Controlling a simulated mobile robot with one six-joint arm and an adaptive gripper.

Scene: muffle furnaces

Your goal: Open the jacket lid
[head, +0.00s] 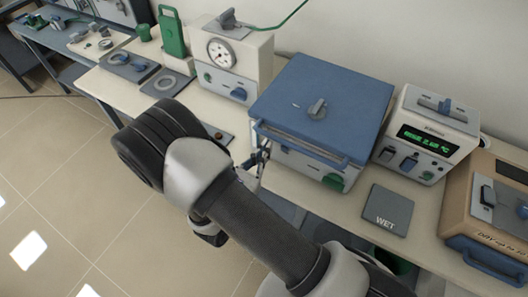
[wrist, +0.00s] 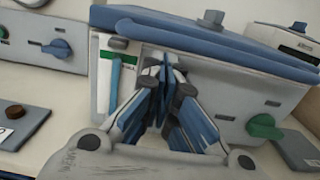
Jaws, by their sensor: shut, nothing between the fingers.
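The blue jacket lid (head: 345,88) lies flat over a light grey box (head: 305,168) and looks down. A grey knob sits on its top, and a blue bar (head: 310,149) runs along its front edge. The lid (wrist: 275,35) and the bar (wrist: 225,55) cross the top of the wrist view. My gripper (wrist: 165,62) is shut and empty, its fingertips by the box's front face, close under the left part of the bar. I cannot tell whether they touch it. In the head view my gripper (head: 262,154) is mostly hidden behind my arm.
A green knob (head: 334,182) is on the box's front. To the right stand a unit with a green display (head: 428,137) and a brown device (head: 490,215). A dark "WET" pad (head: 388,210) lies in front. A gauge unit (head: 232,62) stands left. The bench left of the box is partly clear.

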